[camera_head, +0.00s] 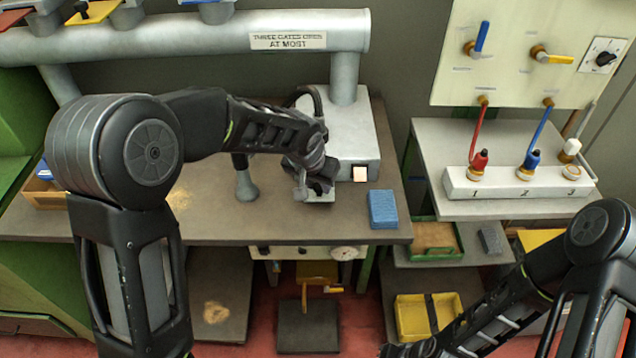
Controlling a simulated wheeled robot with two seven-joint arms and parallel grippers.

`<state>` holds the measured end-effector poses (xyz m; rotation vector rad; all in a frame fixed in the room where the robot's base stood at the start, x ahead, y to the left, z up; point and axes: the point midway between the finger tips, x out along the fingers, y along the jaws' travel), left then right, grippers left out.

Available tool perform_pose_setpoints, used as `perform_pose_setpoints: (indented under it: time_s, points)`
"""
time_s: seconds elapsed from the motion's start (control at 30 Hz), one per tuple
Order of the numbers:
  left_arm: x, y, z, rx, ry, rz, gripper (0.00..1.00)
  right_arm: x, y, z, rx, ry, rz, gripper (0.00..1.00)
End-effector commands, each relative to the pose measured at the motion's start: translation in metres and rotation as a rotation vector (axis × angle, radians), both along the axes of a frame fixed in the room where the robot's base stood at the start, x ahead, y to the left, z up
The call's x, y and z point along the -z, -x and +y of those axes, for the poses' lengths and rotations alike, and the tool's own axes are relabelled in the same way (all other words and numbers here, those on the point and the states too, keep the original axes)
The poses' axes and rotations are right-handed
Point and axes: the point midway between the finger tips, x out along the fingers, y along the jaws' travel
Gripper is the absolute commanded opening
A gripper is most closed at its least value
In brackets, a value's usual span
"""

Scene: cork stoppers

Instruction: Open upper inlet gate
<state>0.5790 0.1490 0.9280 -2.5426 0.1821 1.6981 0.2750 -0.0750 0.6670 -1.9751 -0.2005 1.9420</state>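Coloured slide plates show on the big grey pipe at the top left: a yellow one (92,10), a red one (14,17) and a blue one cut off by the top edge. I cannot tell which, if any, is the upper inlet gate. My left gripper (314,192) points down over the brown bench, just in front of a grey box-shaped housing (352,130) under the pipe. Its fingers are dark and small, so I cannot tell whether they are open or hold anything. My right arm comes in at the lower right; its gripper is outside the picture.
A pipe label (288,40) reads "THREE GATES OPEN AT MOST". A blue block (383,209) lies right of my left gripper. A grey shelf (432,140) at right carries a numbered white block (515,184) with stoppers. A valve panel (520,90) stands above. A yellow tray (412,318) sits below.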

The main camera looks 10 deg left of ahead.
Motion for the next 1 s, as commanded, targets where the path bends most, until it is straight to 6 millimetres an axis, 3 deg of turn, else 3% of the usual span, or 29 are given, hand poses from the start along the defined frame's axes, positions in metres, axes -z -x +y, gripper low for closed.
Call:
perform_pose_setpoints:
  time_s: [0.23, 0.57, 1.0]
  points:
    - [0.001, 0.000, 0.000, 0.000, 0.000, 0.002, 0.48, 0.000, 0.000, 0.000, 0.000, 0.000, 0.001, 0.00]
    - [-0.002, 0.001, 0.000, 0.000, 0.001, 0.000, 0.48, 0.001, 0.001, 0.000, 0.000, 0.000, 0.001, 0.00]
    - [-0.060, 0.024, 0.003, -0.001, 0.002, -0.002, 0.48, 0.011, -0.001, 0.001, -0.001, -0.003, -0.003, 0.00]
